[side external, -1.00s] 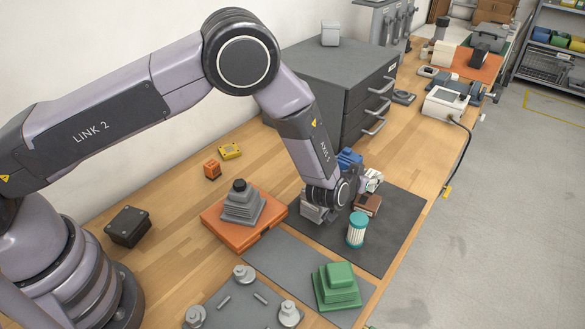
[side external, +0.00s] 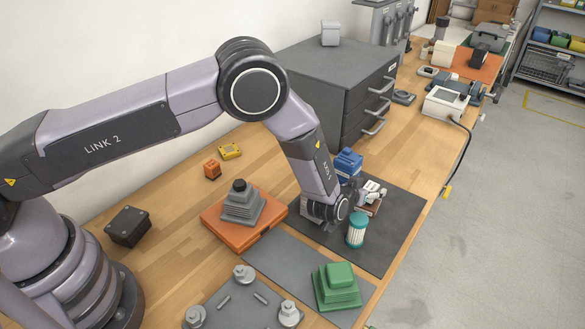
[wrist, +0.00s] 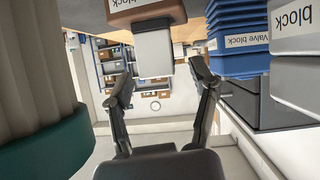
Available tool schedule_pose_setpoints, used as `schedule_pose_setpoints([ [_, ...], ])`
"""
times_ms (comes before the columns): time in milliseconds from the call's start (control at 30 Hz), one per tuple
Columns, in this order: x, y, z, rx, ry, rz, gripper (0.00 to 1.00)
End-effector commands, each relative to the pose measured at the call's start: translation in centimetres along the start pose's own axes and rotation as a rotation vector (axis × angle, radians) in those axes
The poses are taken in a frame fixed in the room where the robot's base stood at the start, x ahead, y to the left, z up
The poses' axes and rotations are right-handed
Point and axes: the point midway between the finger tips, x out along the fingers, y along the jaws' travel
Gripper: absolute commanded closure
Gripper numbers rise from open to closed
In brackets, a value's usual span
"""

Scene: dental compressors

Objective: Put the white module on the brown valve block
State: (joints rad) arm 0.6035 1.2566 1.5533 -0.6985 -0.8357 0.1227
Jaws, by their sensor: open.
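The brown valve block (side external: 366,208) stands on the dark mat, partly hidden by my gripper in the side view. In the wrist view, which is upside down, the brown block (wrist: 145,14) shows at the top with a label. The white module (wrist: 154,52) meets its upper face and looks seated on it. The module (side external: 373,188) is small and partly covered in the side view. My gripper (wrist: 161,76) is open, with a finger on either side of the module's outer end and visible gaps at both sides.
A teal-capped white cylinder (side external: 356,231) stands close in front of my gripper. A blue valve block (side external: 348,163) stands just behind, near the dark drawer cabinet (side external: 340,75). An orange base with a grey stepped block (side external: 241,208) is to the left. The mat's right part is clear.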

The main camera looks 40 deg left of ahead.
Motion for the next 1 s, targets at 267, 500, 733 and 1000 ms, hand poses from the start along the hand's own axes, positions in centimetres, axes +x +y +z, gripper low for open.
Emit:
schedule_pose_setpoints([
  [267,-1.1,0.1,-0.3,0.0,0.0,0.001,0.41],
  [500,-6.0,0.2,-0.3,0.002,-0.001,0.003,0.41],
  [733,-10.4,0.1,-0.2,0.002,-0.001,0.002,0.41],
  [1000,-12.5,-0.1,-2.4,-0.026,-0.022,0.014,0.41],
])
